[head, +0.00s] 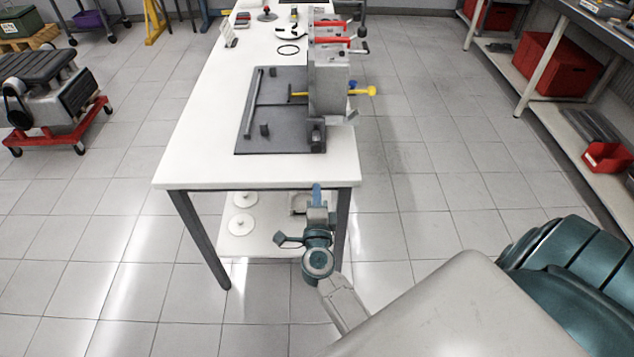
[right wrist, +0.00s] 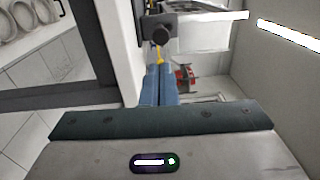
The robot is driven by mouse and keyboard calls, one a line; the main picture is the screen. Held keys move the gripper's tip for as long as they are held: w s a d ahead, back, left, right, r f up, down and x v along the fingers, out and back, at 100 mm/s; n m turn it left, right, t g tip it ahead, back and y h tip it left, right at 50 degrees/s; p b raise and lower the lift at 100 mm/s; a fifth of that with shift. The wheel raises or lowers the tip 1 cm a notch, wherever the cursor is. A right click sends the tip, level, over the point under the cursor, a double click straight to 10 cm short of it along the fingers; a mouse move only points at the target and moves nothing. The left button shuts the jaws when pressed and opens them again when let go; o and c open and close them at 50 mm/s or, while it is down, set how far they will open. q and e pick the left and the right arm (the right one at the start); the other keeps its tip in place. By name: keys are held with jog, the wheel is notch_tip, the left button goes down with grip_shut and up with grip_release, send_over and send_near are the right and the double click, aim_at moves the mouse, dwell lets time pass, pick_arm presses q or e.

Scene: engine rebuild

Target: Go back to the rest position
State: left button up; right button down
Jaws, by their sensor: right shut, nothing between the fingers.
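My right gripper (head: 317,194) shows in the head view just in front of the near edge of the white workbench (head: 205,165). Its blue fingers are together and empty, and they also show in the right wrist view (right wrist: 159,85). My left gripper is in neither view. On the bench a grey engine block (head: 327,85) stands upright on a dark base plate (head: 275,140). A yellow-handled rod (head: 360,91) sticks out of the block to the right.
White discs (head: 240,223) lie on the bench's lower shelf. A red-framed cart (head: 55,140) stands left. A shelf with a red bin (head: 555,65) stands right. The floor between is clear.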

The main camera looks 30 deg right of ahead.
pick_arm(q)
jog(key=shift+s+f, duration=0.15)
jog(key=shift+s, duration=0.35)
